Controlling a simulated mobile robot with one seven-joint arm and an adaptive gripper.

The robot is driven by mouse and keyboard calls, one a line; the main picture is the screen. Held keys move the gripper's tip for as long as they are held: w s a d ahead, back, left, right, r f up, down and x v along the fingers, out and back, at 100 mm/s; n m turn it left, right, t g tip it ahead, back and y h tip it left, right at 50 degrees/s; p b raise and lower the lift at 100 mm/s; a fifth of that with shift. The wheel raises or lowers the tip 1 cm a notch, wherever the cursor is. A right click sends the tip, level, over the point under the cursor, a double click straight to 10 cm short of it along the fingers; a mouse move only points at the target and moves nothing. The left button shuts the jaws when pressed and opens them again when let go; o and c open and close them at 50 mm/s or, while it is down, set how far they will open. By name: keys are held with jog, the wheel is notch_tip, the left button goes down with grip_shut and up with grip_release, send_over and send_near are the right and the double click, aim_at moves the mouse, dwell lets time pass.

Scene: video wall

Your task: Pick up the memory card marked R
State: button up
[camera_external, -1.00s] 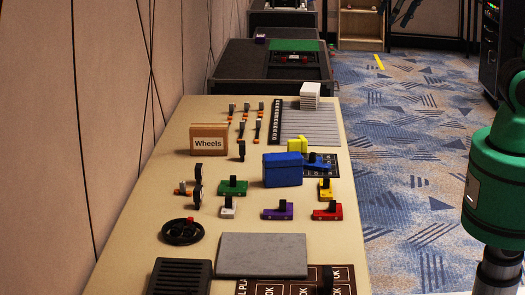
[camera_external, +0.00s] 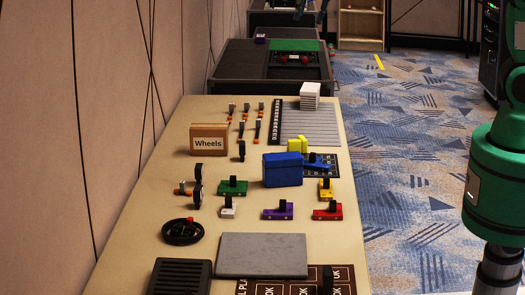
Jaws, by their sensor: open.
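No memory card marked R can be made out; no letter R is legible. A dark strip (camera_external: 275,122) with small pale squares lies beside the board.
The long beige table (camera_external: 140,215) holds a "Wheels" box (camera_external: 208,139), a blue box (camera_external: 282,170), coloured blocks with black pegs, a black ring (camera_external: 183,231) and a grey slab (camera_external: 262,255). A dark case (camera_external: 235,70) stands beyond. Carpet (camera_external: 420,200) is open on the right.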

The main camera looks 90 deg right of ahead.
jog(key=w+d+f+m, duration=0.2)
jog(key=w+d+f, duration=0.45)
jog(key=w, duration=0.25)
jog(key=m+g+p, duration=0.2)
jog(key=m+g, duration=0.1)
jog(key=m, duration=0.4)
send_over(242, 152)
jog(key=d, duration=0.2)
notch_tip(242, 152, down, 32)
jog(key=shift+s+d+y, duration=0.1)
jog(key=shift+s+y, duration=0.3)
jog(key=shift+f, duration=0.1)
notch_tip(242, 152, down, 8)
jog(key=shift+b, duration=0.4)
jog(key=shift+f, duration=0.2)
